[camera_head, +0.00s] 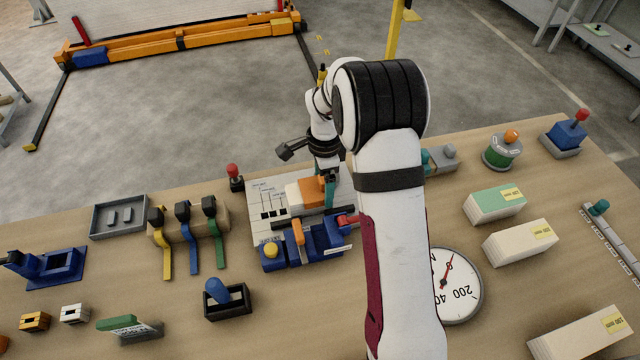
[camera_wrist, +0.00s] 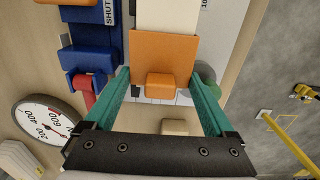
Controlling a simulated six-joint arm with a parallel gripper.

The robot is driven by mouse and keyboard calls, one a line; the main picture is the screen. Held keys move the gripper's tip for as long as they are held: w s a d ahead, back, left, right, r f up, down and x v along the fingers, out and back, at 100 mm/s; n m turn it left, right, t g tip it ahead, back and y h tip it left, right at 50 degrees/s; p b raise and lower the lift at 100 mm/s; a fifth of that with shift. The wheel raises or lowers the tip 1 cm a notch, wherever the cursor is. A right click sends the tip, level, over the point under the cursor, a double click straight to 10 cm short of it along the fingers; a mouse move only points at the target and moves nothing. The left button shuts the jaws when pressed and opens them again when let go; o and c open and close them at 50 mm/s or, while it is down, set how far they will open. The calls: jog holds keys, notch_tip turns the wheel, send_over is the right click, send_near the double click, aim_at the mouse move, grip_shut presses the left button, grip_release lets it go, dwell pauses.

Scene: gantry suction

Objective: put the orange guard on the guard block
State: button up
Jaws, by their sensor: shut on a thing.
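The orange guard (camera_wrist: 162,55) is a flat plate with a raised knob, between the teal fingers of my gripper (camera_wrist: 159,78) in the wrist view. My gripper is shut on it. In the head view the guard (camera_head: 313,190) shows just left of my gripper (camera_head: 328,189), low over the white board. A cream block (camera_wrist: 168,14), probably the guard block, meets the guard's far edge in the wrist view. It also shows left of the guard in the head view (camera_head: 294,197). I cannot tell whether the guard rests on it or only lies against it.
A blue valve unit (camera_head: 318,240) with an orange handle and a red lever stands close in front. A white labelled board (camera_head: 262,196) lies beneath. A round gauge (camera_head: 459,286) is to the right, and a rack with three coloured levers (camera_head: 190,228) to the left.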

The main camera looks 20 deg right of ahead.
notch_tip(320, 180, up, 4)
jog(key=shift+d+r, duration=0.15)
jog(key=shift+r, duration=0.1)
jog(key=s+d+r, duration=0.6)
jog(key=d, duration=0.3)
jog(key=w+d+f, duration=0.5)
jog(key=w+d, duration=0.6)
jog(key=shift+f, duration=0.4)
jog(key=shift+d, duration=0.1)
jog(key=shift+f, duration=2.9)
jog(key=shift+f, duration=1.65)
jog(key=o, duration=1)
